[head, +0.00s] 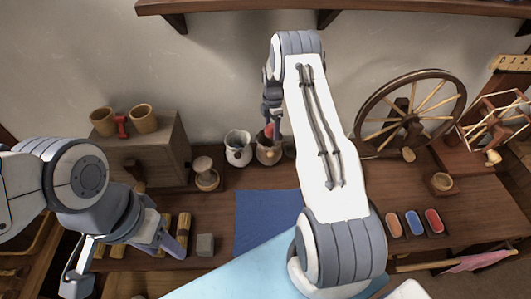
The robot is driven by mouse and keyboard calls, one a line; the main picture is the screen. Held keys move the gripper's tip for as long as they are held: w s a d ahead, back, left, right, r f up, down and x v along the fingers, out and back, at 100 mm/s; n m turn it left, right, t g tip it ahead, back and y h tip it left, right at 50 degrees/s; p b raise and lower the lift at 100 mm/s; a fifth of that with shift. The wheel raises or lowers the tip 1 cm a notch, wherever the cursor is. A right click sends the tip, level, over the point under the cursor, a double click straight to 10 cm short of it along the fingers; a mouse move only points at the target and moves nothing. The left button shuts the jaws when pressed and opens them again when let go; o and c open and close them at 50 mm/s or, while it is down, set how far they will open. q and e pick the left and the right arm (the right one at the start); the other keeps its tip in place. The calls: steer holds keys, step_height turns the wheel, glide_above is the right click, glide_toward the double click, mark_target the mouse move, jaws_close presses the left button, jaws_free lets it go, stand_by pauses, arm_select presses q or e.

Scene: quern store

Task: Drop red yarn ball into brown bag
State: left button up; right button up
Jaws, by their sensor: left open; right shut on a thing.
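The brown bag (268,155) stands at the back of the table near the wall, with its mouth up. My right gripper (272,129) is over the bag's mouth, pointing down, and is shut on the red yarn ball (268,131). Only a small red part of the ball shows at the mouth; the gripper hides the rest. I cannot tell how far the ball is inside the mouth. My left gripper (122,262) is open and empty at the lower left, its fingers spread wide near some yellowish rolls.
A pale bag (238,150) stands just left of the brown bag. A wooden spool (206,175) is further left. A spinning wheel (412,115) stands at the right. A blue cloth (262,215) lies mid-table. A grey block (205,245) is near my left gripper. A shelf (340,7) is overhead.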

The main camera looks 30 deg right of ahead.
steer(key=o, duration=1.3)
steer(key=shift+o, duration=0.2)
steer(key=shift+r, duration=0.15)
step_height(320, 180, up, 10)
steer(key=shift+r+b, duration=0.15)
steer(key=shift+b, duration=0.75)
